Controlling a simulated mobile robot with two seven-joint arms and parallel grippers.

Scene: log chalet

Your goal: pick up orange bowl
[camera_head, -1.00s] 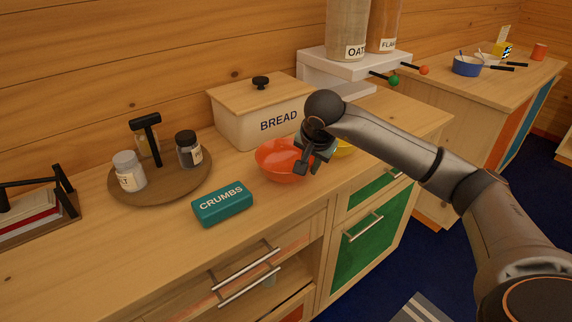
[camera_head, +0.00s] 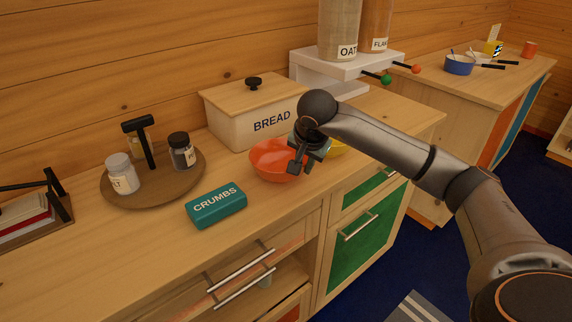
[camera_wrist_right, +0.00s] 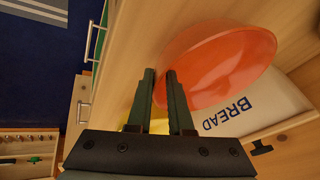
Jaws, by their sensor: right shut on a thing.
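The orange bowl (camera_head: 272,162) is on the wooden counter in front of the bread box in the head view. My right gripper (camera_head: 298,168) is at the bowl's right side, pointing down, and shut on its rim. In the right wrist view the bowl (camera_wrist_right: 222,62) shows beyond the two fingers of my right gripper (camera_wrist_right: 160,74), which are close together at its edge. Whether the bowl still touches the counter is hard to tell. My left gripper is not in view.
A yellow bowl (camera_head: 337,150) is right behind my right gripper. The bread box (camera_head: 232,126) stands behind, the teal crumbs box (camera_head: 216,206) front left, and a round tray (camera_head: 150,198) with jars further left. Cereal dispensers (camera_head: 343,30) stand at the back.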

